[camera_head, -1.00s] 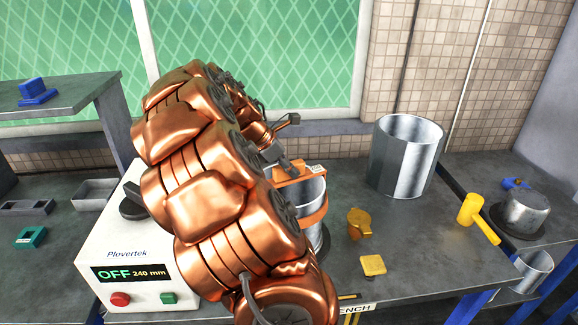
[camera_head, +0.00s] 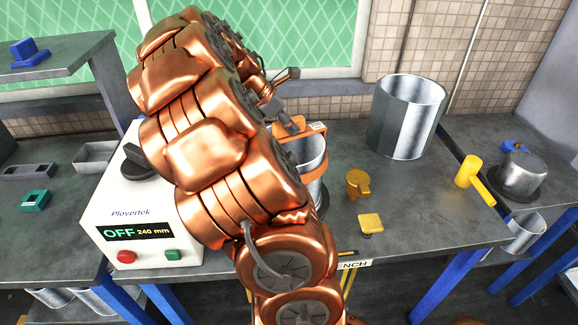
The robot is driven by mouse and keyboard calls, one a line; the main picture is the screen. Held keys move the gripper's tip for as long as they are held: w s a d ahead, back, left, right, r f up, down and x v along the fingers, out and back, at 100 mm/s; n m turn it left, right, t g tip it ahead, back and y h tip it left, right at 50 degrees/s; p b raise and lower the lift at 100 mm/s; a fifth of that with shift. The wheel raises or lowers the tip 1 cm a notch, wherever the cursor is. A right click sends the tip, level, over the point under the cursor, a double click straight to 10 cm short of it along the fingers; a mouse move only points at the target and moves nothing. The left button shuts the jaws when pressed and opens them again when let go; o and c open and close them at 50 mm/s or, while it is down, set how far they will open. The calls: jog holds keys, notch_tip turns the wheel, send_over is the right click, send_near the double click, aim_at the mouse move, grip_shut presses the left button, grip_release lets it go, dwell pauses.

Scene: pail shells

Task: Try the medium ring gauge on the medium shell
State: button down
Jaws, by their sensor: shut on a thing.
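The orange ring gauge (camera_head: 315,172) appears to sit around a grey metal shell (camera_head: 312,153) on the bench. Some of the shell shows above the ring's front band and some below it. My copper arm hides their left side. My gripper (camera_head: 291,124) is at the back of the ring, by its orange tab (camera_head: 313,128). It is shut on the ring gauge, though its fingertips are small and partly hidden. Whether the ring touches the shell all around cannot be seen.
A larger open shell (camera_head: 405,118) stands at the back right of the bench (camera_head: 400,225). A yellow mallet (camera_head: 472,175), a darker yellow piece (camera_head: 357,184) and a yellow block (camera_head: 370,223) lie nearby. A white Plovertek machine (camera_head: 130,215) reading OFF stands at the left.

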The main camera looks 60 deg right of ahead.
jog(key=shift+r+p, duration=1.55)
jog(key=shift+r, duration=3.95)
